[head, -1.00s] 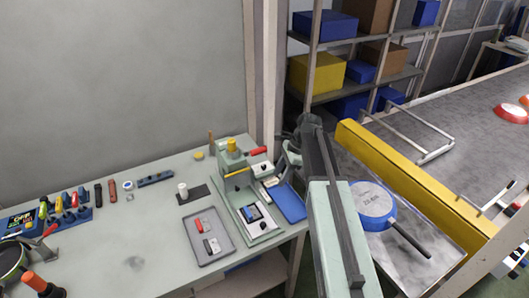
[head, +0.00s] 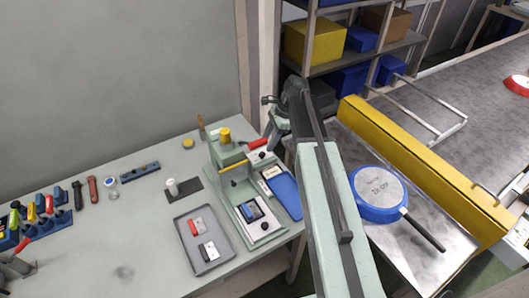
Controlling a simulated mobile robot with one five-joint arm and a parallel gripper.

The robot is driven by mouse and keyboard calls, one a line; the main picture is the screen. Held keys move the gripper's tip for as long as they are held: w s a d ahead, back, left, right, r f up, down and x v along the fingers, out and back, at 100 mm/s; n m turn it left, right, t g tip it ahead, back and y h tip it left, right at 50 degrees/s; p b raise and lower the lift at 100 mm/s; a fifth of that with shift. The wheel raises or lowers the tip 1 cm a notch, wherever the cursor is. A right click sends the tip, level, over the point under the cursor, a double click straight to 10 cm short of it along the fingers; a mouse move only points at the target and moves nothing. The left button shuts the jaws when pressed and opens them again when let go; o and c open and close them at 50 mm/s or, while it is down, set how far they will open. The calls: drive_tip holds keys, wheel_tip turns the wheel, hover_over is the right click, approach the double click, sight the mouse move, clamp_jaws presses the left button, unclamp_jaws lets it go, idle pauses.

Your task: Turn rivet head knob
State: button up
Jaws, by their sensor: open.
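The green rivet press (head: 228,165) stands on the bench in the middle of the head view. A yellow knob (head: 225,135) sits upright on top of its head. A red handle (head: 257,143) sticks out at the press's right side. My gripper (head: 272,125) is just right of the press head, near the red handle and apart from the yellow knob. It is open; its fingers are small and partly hidden behind my arm, and I cannot tell whether they touch the handle.
A grey tray (head: 184,238) with red and dark parts lies left of the press base. A blue clipboard-like plate (head: 287,190) lies to its right. A blue pan (head: 379,194) rests on the metal surface right of my arm, beside a yellow rail (head: 425,170).

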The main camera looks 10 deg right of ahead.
sight(262, 153)
drive_tip(key=b+x, duration=0.4)
drive_tip(key=x, duration=0.1)
drive_tip(key=shift+s+f, duration=0.1)
drive_tip(key=shift+f, duration=0.25)
drive_tip(key=shift+r, duration=0.15)
clamp_jaws()
drive_tip(key=shift+n, duration=0.4)
drive_tip(key=n, duration=0.1)
drive_tip(key=n+g, duration=0.1)
drive_tip(key=n, duration=0.1)
drive_tip(key=shift+w+a+n+g+h, duration=0.1)
drive_tip(key=shift+w+n+g+h, duration=0.2)
drive_tip(key=shift+n+g, duration=0.1)
drive_tip(key=n, duration=0.2)
drive_tip(key=n+g+h, duration=0.1)
drive_tip(key=n, duration=0.2)
drive_tip(key=shift+w+a+n+g, duration=0.1)
drive_tip(key=shift+n+g, duration=0.2)
drive_tip(key=shift+h, duration=0.3)
